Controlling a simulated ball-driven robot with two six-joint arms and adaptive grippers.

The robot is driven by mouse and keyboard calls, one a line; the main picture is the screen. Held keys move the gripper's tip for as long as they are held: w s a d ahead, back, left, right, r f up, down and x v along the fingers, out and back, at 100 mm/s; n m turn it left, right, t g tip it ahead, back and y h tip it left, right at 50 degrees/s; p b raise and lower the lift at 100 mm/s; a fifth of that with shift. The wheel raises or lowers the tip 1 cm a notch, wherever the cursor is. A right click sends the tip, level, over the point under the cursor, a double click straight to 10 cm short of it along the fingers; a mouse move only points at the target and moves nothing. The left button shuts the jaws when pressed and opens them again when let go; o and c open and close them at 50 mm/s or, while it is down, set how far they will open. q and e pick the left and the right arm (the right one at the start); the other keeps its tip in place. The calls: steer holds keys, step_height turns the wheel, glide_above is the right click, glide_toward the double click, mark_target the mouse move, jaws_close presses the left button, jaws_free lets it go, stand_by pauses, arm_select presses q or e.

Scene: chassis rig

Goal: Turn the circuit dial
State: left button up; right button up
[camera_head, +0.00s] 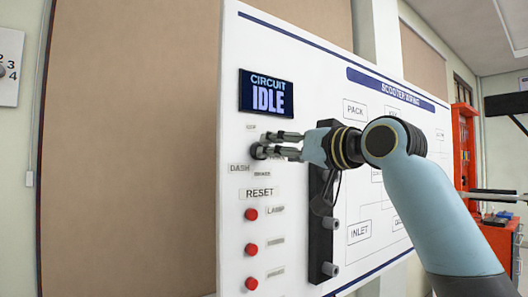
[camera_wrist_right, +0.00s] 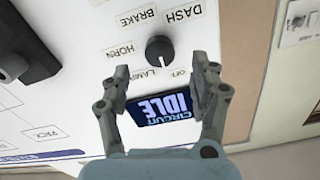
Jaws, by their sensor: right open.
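The circuit dial (camera_wrist_right: 159,48) is a round black knob on the white panel, ringed by the labels DASH, BRAKE, HORN, LAMP and OFF in the right wrist view. In the head view the dial (camera_head: 256,152) is partly hidden by my right fingers. My right gripper (camera_head: 266,144) is open at the dial. In the wrist view its two fingertips (camera_wrist_right: 161,68) are spread wide, a little short of the knob, with no clear contact. The screen (camera_head: 266,93) reads CIRCUIT IDLE. My left gripper is not in view.
Below the dial are a RESET label (camera_head: 259,193) and several red buttons (camera_head: 251,214). A black vertical bar with grey pegs (camera_head: 331,269) stands out from the panel (camera_head: 300,60) beneath my right wrist. A red cabinet (camera_head: 465,145) stands at the far right.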

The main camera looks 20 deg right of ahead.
mark_target(254, 147)
steer(key=x, duration=0.6)
steer(key=shift+p, duration=0.4)
steer(key=shift+w, duration=0.1)
steer(key=c, duration=1.1)
steer(key=shift+r+m+p, duration=0.15)
steer(key=shift+m+p, duration=4.35)
steer(key=shift+p, duration=1.1)
steer(key=shift+c, duration=0.2)
